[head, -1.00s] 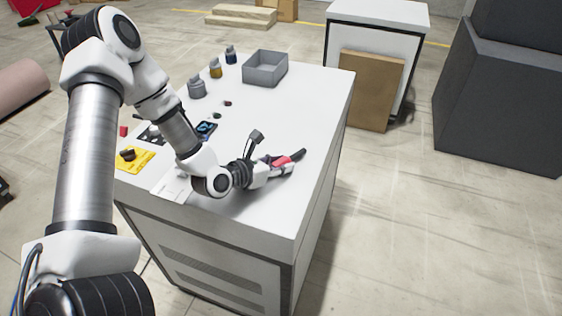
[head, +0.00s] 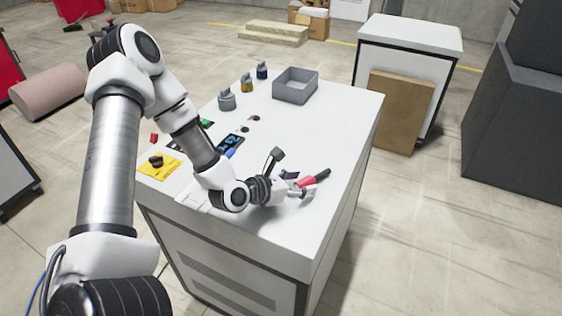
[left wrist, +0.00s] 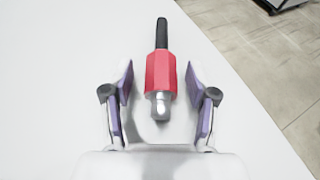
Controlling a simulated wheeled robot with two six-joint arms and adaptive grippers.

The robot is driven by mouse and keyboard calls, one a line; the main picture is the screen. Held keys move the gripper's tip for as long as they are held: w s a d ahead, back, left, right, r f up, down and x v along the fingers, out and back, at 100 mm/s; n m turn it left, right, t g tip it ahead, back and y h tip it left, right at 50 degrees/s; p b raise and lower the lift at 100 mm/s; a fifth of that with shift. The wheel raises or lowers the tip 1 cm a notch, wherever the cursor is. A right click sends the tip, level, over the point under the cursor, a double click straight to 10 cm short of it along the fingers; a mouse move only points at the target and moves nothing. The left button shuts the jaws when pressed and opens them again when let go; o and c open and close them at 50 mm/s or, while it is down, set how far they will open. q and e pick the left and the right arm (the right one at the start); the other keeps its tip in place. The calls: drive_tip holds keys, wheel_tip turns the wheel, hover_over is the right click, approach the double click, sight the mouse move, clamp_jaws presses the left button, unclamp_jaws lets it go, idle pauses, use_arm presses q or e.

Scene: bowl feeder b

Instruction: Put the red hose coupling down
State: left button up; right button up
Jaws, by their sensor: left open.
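The red hose coupling (left wrist: 160,75) has a red body, a black hose end and a silver metal tip. It lies on the white table (head: 325,130) near the right edge, and it also shows in the head view (head: 309,181). My left gripper (left wrist: 160,85) is open around the coupling. Its purple-padded fingers stand on either side of the metal tip and lower red body, with a visible gap on both sides. In the head view the left gripper (head: 298,186) is low over the table, partly overlapping the coupling. My right gripper is not in view.
A grey open bin (head: 295,86) stands at the table's back, with several small bottles (head: 247,84) left of it. The table's right part is clear.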

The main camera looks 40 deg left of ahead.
use_arm(q)
drive_tip(key=p+v, duration=0.1)
drive_tip(key=v, duration=0.1)
drive_tip(key=p+v, duration=0.1)
drive_tip(key=v, duration=0.2)
drive_tip(key=shift+r, duration=0.25)
drive_tip(key=p+v, duration=0.4)
drive_tip(key=p, duration=0.1)
drive_tip(key=shift+s+r, duration=0.15)
drive_tip(key=shift+r, duration=0.05)
drive_tip(key=shift+s+a+p, duration=0.15)
drive_tip(key=shift+s+p, duration=0.4)
drive_tip(key=shift+f, duration=0.15)
drive_tip(key=shift+w, duration=0.1)
